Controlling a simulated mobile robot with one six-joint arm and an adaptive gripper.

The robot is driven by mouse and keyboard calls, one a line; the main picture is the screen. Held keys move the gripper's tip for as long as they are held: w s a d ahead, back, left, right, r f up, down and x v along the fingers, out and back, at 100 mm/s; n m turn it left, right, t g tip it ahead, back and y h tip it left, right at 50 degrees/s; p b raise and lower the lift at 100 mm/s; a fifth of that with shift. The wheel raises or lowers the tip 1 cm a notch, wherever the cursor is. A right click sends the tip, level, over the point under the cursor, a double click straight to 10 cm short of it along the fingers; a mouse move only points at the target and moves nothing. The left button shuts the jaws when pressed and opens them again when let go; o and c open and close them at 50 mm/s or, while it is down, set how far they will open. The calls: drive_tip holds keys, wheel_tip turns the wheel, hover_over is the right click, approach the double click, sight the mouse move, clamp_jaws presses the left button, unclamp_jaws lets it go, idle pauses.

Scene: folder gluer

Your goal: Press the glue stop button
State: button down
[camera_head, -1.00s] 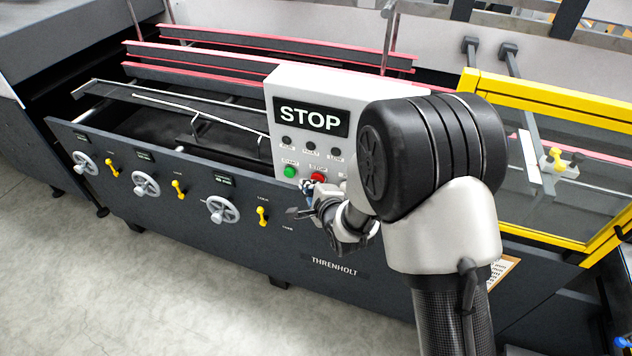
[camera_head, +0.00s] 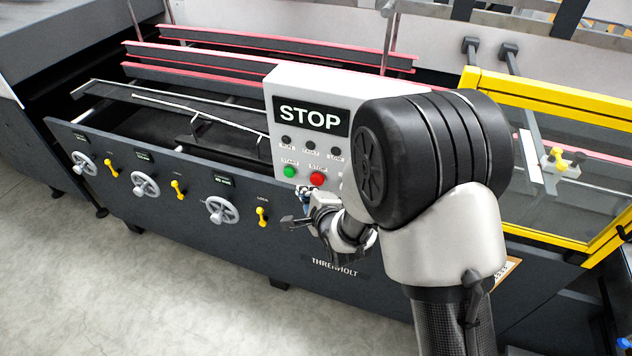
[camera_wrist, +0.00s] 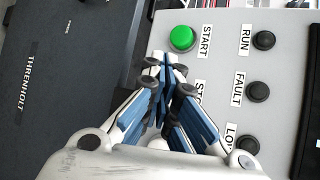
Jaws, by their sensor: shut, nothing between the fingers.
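The control panel (camera_head: 282,84) is a light box with a black display reading STOP (camera_head: 310,117). A red button (camera_head: 317,179) under a STOP label shows whole in the head view, right of the green START button (camera_head: 290,172). In the wrist view the green button (camera_wrist: 182,38) is clear, but my fingers hide the red one and part of its label. My gripper (camera_head: 304,194) is shut and empty, just below and left of the red button in the head view. Its blue fingers (camera_wrist: 166,72) point at the panel. I see no contact with the button.
Dark lamps RUN (camera_wrist: 263,40), FAULT (camera_wrist: 257,92) and one partly labelled LO sit beside the buttons. My arm covers the panel's right side. Handwheels (camera_head: 222,210) and yellow levers (camera_head: 262,215) line the machine front. A yellow-framed guard (camera_head: 550,95) stands at right.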

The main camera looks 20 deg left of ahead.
drive_tip(key=s, duration=0.2)
drive_tip(key=s+b, duration=0.1)
drive_tip(key=s, duration=0.1)
drive_tip(key=shift+s+a, duration=0.2)
drive_tip(key=shift+s, duration=0.05)
idle(0.6)
drive_tip(key=s+d+r+n+g+h, duration=0.1)
drive_tip(key=d+r+n+h, duration=0.15)
drive_tip(key=d+r, duration=0.5)
drive_tip(key=s+d+r+n+g+h, duration=0.15)
drive_tip(key=d+r+n, duration=0.25)
drive_tip(key=d, duration=0.6)
drive_tip(key=s+d+r+n+g+h, duration=0.1)
drive_tip(key=s+d+r+n, duration=0.1)
drive_tip(key=s+d+n, duration=0.2)
drive_tip(key=s+d+r+n+g+h, duration=0.2)
drive_tip(key=s+d, duration=0.8)
drive_tip(key=s, duration=0.8)
drive_tip(key=shift+s+d+r+n, duration=0.35)
drive_tip(key=shift+r+n, duration=0.3)
drive_tip(key=shift+n, duration=0.4)
drive_tip(key=c, duration=2.4)
unclamp_jaws()
drive_tip(key=shift+g, duration=0.25)
